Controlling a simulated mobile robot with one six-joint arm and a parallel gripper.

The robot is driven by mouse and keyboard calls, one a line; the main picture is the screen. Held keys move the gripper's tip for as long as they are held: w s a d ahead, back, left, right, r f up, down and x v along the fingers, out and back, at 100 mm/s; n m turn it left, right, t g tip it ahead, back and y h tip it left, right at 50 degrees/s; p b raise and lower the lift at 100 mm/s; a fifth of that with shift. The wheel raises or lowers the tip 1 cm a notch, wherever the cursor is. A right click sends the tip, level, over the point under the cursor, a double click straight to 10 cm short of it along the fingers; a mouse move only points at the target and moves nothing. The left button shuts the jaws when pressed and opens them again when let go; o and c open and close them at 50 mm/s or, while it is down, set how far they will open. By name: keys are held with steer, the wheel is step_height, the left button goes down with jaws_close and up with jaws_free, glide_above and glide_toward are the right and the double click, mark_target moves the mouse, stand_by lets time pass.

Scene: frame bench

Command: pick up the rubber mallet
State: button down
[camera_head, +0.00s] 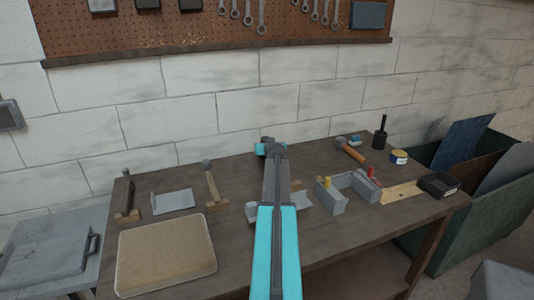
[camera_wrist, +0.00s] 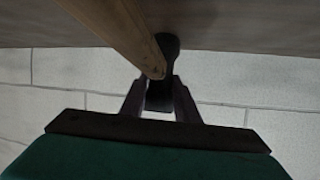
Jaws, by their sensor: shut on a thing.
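In the wrist view my gripper (camera_wrist: 160,98) has its two dark fingers closed on either side of the black head of the rubber mallet (camera_wrist: 162,88). The mallet's pale wooden handle (camera_wrist: 112,32) runs from the head to the upper left and leaves the picture. The bench top fills the top of that view; I cannot tell whether the mallet touches it. In the head view my arm points away over the middle of the bench and hides most of my gripper and the mallet.
Grey blocks (camera_head: 331,197) and a black box (camera_head: 438,185) are at right. A brick wall (camera_head: 260,100) stands behind.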

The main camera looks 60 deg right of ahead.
steer(key=shift+r, duration=0.1)
steer(key=shift+r+b, duration=1.05)
steer(key=shift+r, duration=3.9)
steer(key=s+a+g+y+p, duration=0.1)
steer(key=s+a+g+p, duration=0.1)
steer(key=s+a, duration=0.2)
steer(key=shift+s+m+g+p, duration=0.3)
steer(key=shift+s, duration=0.95)
steer(key=shift+f+p, duration=0.75)
steer(key=shift+f, duration=2.4)
